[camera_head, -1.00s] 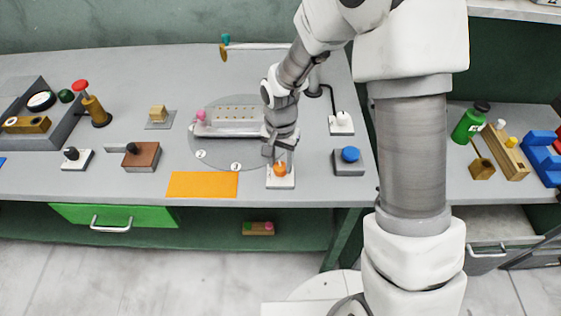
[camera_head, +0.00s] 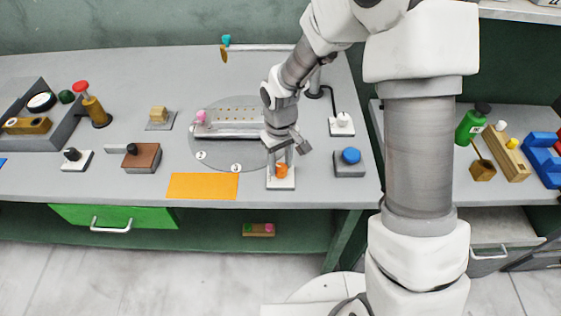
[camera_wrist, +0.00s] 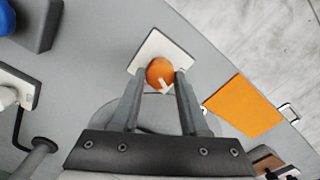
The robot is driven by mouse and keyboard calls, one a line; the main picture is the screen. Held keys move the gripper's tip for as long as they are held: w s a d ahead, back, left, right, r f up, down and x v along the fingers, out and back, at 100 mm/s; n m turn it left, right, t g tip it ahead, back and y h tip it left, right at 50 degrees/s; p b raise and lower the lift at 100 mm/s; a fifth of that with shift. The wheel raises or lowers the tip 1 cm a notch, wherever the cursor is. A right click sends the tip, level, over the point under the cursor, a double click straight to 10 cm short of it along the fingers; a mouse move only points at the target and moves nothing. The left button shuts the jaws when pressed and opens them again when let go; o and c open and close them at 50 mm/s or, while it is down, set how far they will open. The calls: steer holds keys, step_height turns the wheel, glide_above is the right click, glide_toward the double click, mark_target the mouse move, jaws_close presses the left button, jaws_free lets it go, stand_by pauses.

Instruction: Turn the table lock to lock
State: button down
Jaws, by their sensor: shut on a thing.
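The table lock is an orange knob (camera_head: 281,171) on a white square plate (camera_head: 281,184) near the table's front edge, beside the round grey turntable (camera_head: 205,155). My gripper (camera_head: 279,163) comes down on it from above. In the wrist view my gripper (camera_wrist: 162,78) has its two fingers on either side of the orange knob (camera_wrist: 160,71), shut on it. A small white pointer mark shows on the knob. The white plate (camera_wrist: 148,47) lies around its base.
A blue button (camera_head: 350,156) on a grey block stands right of the lock. A white knob (camera_head: 342,120) on a plate is behind it. An orange mat (camera_head: 203,186) lies to the left.

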mark_target(280, 166)
steer(key=n+p, duration=0.1)
steer(key=n, duration=0.3)
steer(key=shift+n, duration=0.4)
stand_by(0.4)
steer(key=shift+c, duration=2.1)
jaws_free()
steer(key=shift+r, duration=0.15)
step_height(280, 166, up, 17)
steer(key=p, duration=0.1)
steer(key=shift+r, duration=0.1)
